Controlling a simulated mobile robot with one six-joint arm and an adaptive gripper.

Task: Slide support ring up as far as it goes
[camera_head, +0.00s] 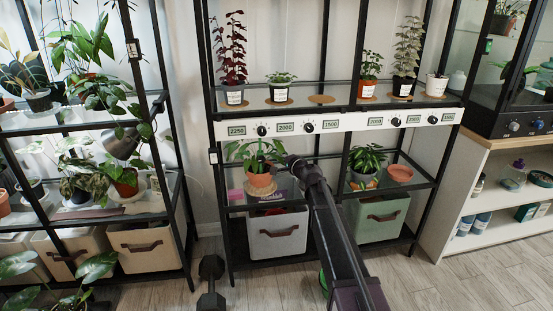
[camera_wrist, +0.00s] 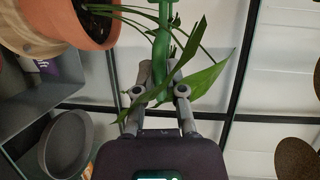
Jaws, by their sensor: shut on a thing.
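The potted plant (camera_head: 261,181) stands in a terracotta pot on the middle shelf of the centre rack. In the wrist view, the pot (camera_wrist: 103,29) is tilted in the picture at the top left. My gripper (camera_head: 291,162) is just right of this plant. In the wrist view, my gripper (camera_wrist: 159,67) is shut on a thick green part, which I take to be the support ring (camera_wrist: 161,45). Its full shape is hidden by the fingers and leaves. Long leaves (camera_wrist: 190,88) pass across and beside the fingers.
A white panel with knobs (camera_head: 345,123) runs above. Bins (camera_head: 277,236) sit below. Rack posts (camera_head: 324,60) frame the reach.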

